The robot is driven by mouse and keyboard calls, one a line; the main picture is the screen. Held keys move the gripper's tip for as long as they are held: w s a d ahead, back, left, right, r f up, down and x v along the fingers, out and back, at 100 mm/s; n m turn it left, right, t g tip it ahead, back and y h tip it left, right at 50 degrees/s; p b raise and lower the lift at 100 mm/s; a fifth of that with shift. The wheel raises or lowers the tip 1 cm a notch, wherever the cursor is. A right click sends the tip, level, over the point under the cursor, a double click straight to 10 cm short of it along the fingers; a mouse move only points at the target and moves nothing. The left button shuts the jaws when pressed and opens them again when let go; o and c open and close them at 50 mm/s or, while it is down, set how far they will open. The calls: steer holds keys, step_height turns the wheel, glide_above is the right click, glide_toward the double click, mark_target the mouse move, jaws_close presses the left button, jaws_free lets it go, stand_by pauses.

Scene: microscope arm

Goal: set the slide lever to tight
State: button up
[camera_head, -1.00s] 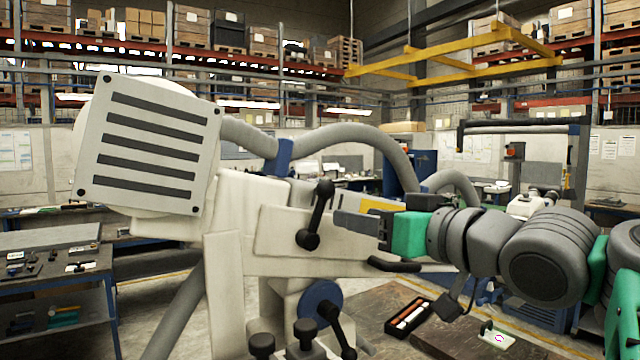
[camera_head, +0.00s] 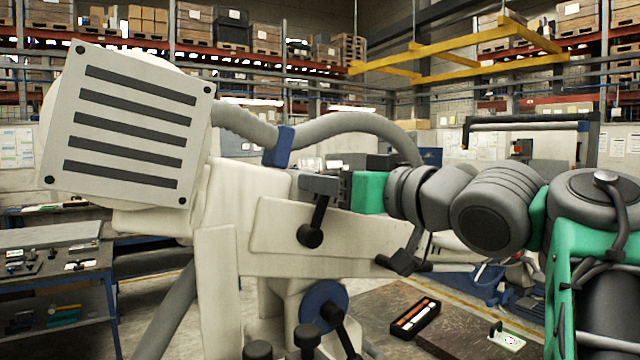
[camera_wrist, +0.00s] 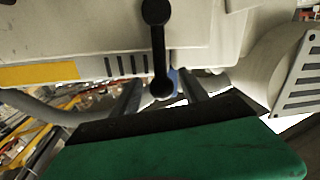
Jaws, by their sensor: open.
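The slide lever (camera_head: 316,218) is a black bar with rounded ends on the side of the pale microscope arm (camera_head: 345,232). In the head view it stands nearly upright, leaning slightly right at the top. It also shows in the wrist view (camera_wrist: 157,48), which looks upside down against the head view. My gripper (camera_head: 318,185) is at the lever's upper end. In the wrist view my gripper (camera_wrist: 160,92) is open, with one dark finger on each side of the lever's end knob. I cannot tell whether either finger touches it.
A yellow label (camera_wrist: 40,75) and short dark marks (camera_wrist: 125,65) lie beside the lever. The slatted microscope head (camera_head: 130,125) is at the left. A blue-hubbed knob (camera_head: 322,303) and more black knobs sit below. A grey hose (camera_head: 350,125) arches behind.

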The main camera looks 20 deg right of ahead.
steer(key=shift+c, duration=0.3)
steer(key=shift+a, duration=0.1)
jaws_close()
stand_by(0.9)
